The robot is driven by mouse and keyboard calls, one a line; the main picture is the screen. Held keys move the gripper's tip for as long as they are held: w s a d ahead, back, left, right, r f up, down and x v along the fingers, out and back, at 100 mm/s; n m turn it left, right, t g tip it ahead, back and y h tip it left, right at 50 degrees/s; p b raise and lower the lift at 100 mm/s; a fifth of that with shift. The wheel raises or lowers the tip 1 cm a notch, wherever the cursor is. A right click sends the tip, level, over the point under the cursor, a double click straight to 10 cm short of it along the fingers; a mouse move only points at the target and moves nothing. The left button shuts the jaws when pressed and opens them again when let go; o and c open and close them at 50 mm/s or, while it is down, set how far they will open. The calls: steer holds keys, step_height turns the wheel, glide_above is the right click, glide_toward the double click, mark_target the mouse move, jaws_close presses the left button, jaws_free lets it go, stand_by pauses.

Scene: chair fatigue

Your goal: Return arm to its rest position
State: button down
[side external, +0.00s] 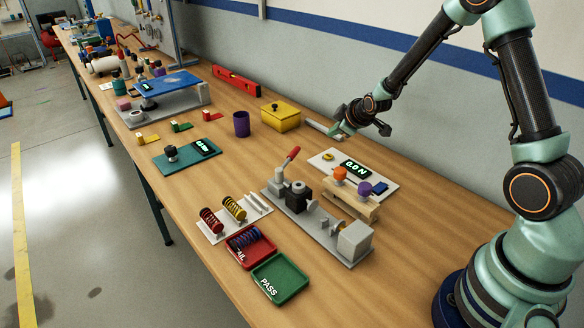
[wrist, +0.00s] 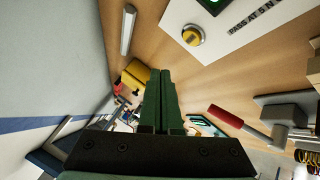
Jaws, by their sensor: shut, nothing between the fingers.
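My gripper (side external: 338,132) is above the back part of the workbench, to the right of the yellow box (side external: 280,116). In the wrist view its two dark green fingers (wrist: 158,88) lie together, shut, with nothing between them. My arm rises from the gripper toward the upper right and bends down to its base at the right end of the bench. The yellow box also shows beyond the fingers in the wrist view (wrist: 135,75). No task object is in my grasp.
A fixture with a red-handled lever (side external: 292,155) stands mid-bench, beside a white panel with a display (side external: 355,168). A red tray (side external: 262,262) holds a blue spring; a green PASS tray (side external: 280,277) is empty. Red and yellow springs sit on a white rack. The wall runs behind.

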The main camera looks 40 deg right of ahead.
stand_by(0.3)
steer(key=s+a+r+m+g+y, duration=0.1)
steer(key=s+a+r, duration=0.3)
steer(key=r, duration=0.2)
steer(key=s+a+r+m, duration=0.1)
steer(key=s+a+r, duration=0.3)
steer(key=r, duration=0.2)
steer(key=s+a+r+m+g, duration=0.1)
steer(key=s+a+r, duration=0.1)
steer(key=s, duration=0.5)
steer(key=s+a+r+m+g+y, duration=0.1)
steer(key=s+a+r+m, duration=0.1)
steer(key=s+a, duration=0.3)
steer(key=s+r, duration=0.1)
steer(key=s, duration=0.2)
steer(key=shift+s+y, duration=0.15)
steer(key=shift+y, duration=0.15)
steer(key=shift+r, duration=0.1)
